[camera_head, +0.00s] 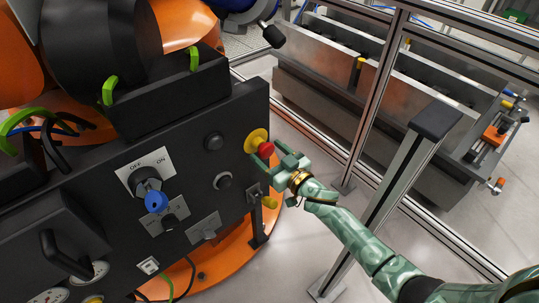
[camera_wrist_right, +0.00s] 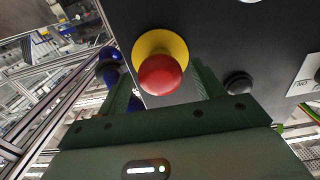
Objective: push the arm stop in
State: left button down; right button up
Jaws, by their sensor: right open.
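The arm stop, a red mushroom button (camera_head: 265,149) on a yellow round base (camera_head: 253,138), sits near the right edge of the black panel (camera_head: 225,112). It also shows large in the right wrist view, the red cap (camera_wrist_right: 160,75) in front of the yellow ring (camera_wrist_right: 160,44). My right gripper (camera_head: 266,162) is open, its two fingers on either side of the red button in the wrist view. Whether they touch it I cannot tell. It holds nothing that I can see. My left gripper is not in view.
The panel also carries a blue-handled OFF/ON switch (camera_head: 156,201), black knobs (camera_head: 213,141) and a yellow key-like part (camera_head: 269,202) below my gripper. A metal post (camera_head: 400,180) stands right of the panel, close behind my right arm. Fence frames stand behind.

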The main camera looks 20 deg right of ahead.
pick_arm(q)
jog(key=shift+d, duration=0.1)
pick_arm(e)
jog(key=shift+c, duration=0.3)
jog(key=c, duration=1.3)
jog(key=shift+x, duration=0.8)
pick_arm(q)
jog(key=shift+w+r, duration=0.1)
pick_arm(e)
jog(key=o, duration=1.4)
jog(key=shift+w, duration=0.1)
jog(key=shift+c, duration=0.2)
pick_arm(q)
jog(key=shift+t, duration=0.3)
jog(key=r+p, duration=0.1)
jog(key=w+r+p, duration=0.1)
jog(key=p, duration=0.1)
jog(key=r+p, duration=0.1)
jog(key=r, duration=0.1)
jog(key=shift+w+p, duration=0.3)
pick_arm(e)
jog(key=v, duration=1.6)
